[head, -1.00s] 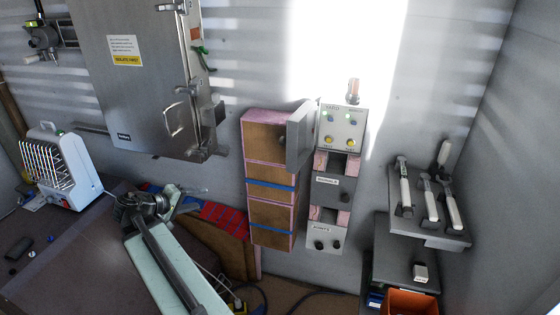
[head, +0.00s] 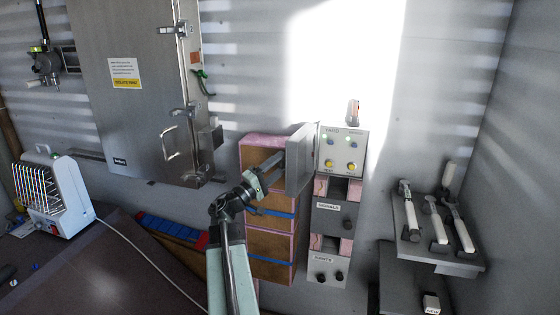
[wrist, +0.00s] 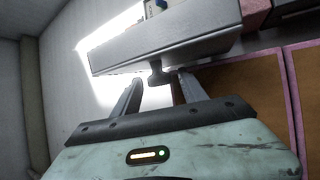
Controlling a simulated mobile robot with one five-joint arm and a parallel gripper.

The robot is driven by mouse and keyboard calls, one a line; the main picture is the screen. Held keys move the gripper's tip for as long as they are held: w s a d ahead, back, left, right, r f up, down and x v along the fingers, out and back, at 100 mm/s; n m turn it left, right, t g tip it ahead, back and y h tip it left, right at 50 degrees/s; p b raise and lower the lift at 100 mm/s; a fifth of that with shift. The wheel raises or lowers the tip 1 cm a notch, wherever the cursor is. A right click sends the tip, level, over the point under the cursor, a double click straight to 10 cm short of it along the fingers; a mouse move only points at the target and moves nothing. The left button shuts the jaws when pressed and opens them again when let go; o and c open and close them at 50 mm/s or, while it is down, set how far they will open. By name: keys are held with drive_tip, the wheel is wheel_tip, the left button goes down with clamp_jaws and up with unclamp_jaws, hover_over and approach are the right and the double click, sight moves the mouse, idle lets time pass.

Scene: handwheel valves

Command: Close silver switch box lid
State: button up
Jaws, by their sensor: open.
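The silver switch box (head: 341,150) is on the wall at the centre right, its front showing buttons and small lights. Its grey lid (head: 299,160) stands open, swung out on the box's left side. In the wrist view the lid (wrist: 165,48) is a flat slab across the top, with a small dark knob (wrist: 156,74) on its near face. My gripper (wrist: 158,90) is open, its two fingers pointing at the lid with the knob between their tips. In the head view my gripper (head: 272,170) is just left of the lid. I cannot tell whether a finger touches the knob.
Pink-edged brown panels (head: 270,220) with blue strips stand behind and below my gripper. Below the box are grey panels (head: 326,268) with dark knobs. A large steel cabinet (head: 135,90) hangs at left. A shelf with levers (head: 436,235) is at right.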

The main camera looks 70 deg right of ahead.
drive_tip(key=shift+s+d+r, duration=0.15)
drive_tip(key=shift+s+d, duration=0.05)
drive_tip(key=shift+d, duration=0.2)
clamp_jaws()
idle(1.2)
